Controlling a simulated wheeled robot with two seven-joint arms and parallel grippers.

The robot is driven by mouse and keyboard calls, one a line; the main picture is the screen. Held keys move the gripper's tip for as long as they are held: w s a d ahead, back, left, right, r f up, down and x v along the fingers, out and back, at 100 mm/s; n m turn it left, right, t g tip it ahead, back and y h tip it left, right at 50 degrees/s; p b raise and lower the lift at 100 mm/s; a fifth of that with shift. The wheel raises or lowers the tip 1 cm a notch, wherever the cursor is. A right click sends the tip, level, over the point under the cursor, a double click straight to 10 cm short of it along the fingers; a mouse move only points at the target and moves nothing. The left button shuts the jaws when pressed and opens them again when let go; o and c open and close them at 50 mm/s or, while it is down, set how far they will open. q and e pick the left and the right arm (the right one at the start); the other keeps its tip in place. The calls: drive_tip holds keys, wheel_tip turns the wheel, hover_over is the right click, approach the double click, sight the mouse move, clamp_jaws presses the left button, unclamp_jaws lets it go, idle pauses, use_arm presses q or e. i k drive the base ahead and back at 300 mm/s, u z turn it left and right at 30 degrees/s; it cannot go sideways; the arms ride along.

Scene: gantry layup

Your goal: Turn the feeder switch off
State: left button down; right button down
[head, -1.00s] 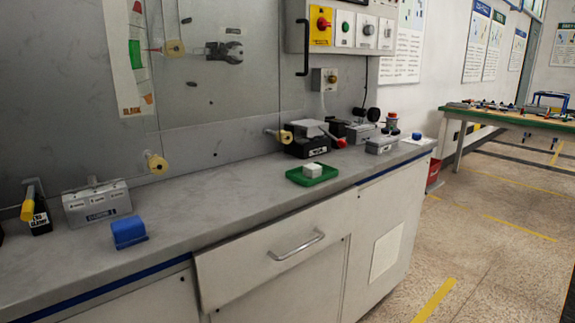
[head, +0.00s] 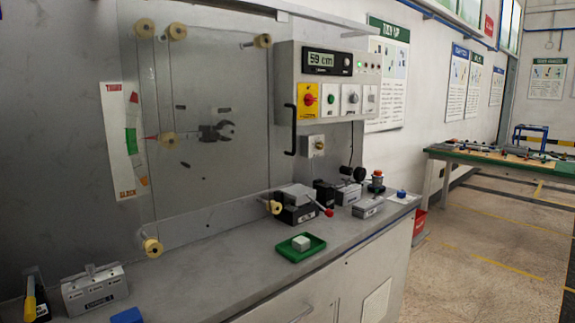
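No label in the head view lets me tell which control is the feeder switch. Neither of my grippers is in view.
The grey bench (head: 225,265) carries a green tray (head: 285,250) with a white block, a black-and-grey device with a red-tipped lever (head: 294,207), a grey labelled box (head: 95,291) and a blue block (head: 127,315). A black vertical handle (head: 289,130) stands beside the control box.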

sight(308, 99)
drive_tip(key=z, duration=2.1)
drive_tip(key=i, duration=1.3)
drive_tip(key=u, duration=2)
